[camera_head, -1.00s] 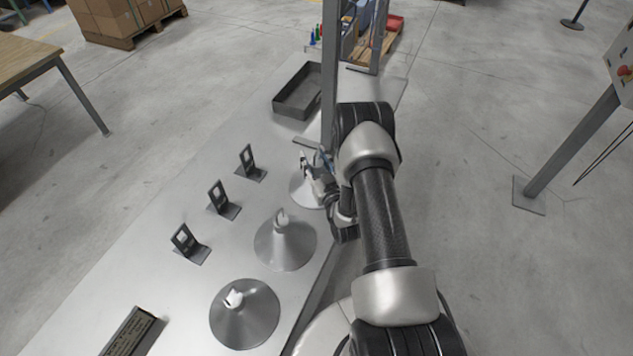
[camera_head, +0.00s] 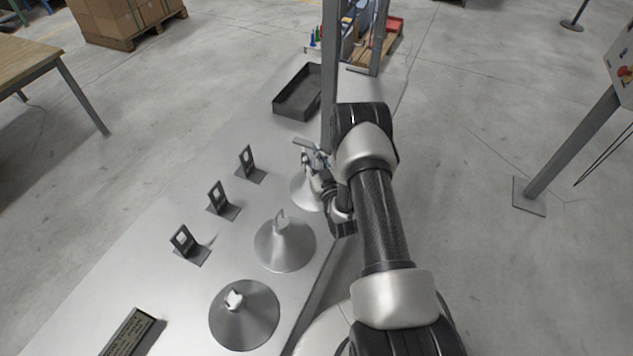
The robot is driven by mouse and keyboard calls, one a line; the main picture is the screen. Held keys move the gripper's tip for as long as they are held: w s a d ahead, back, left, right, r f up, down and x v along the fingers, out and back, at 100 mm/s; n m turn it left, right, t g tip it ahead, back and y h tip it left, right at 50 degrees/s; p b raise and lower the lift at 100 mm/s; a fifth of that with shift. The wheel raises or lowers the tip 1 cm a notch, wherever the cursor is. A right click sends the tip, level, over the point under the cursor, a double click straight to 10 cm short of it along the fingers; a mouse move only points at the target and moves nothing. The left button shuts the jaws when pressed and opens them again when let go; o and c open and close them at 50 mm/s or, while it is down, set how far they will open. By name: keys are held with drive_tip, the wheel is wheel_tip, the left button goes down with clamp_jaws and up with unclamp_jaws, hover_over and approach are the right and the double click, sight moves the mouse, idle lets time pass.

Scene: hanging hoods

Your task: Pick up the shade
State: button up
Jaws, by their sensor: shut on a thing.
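Three cone-shaped metal shades stand in a row on the steel table (camera_head: 130,265). The nearest shade (camera_head: 245,325) has a white fitting on top. The middle shade (camera_head: 284,248) has a pale hook on top. The farthest shade (camera_head: 302,192) is partly hidden behind my gripper (camera_head: 308,163). My gripper is at the top of this farthest shade and shut on it. The fingertips are small here, and the exact grip point is hard to make out. I cannot tell whether the shade's rim is touching the table.
Several dark upright brackets (camera_head: 218,201) stand left of the shades. A dark open tray (camera_head: 299,92) lies at the far end beside a grey post (camera_head: 329,75). A label plate (camera_head: 128,332) lies at the near left. The table's left part is clear.

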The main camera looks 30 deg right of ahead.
drive_tip(key=shift+f, duration=0.15)
clamp_jaws()
wheel_tip(320, 180, up, 20)
drive_tip(key=p, duration=0.4)
idle(0.4)
wheel_tip(320, 180, down, 20)
drive_tip(key=b, duration=0.4)
drive_tip(key=shift+r, duration=0.25)
drive_tip(key=o, duration=0.9)
unclamp_jaws()
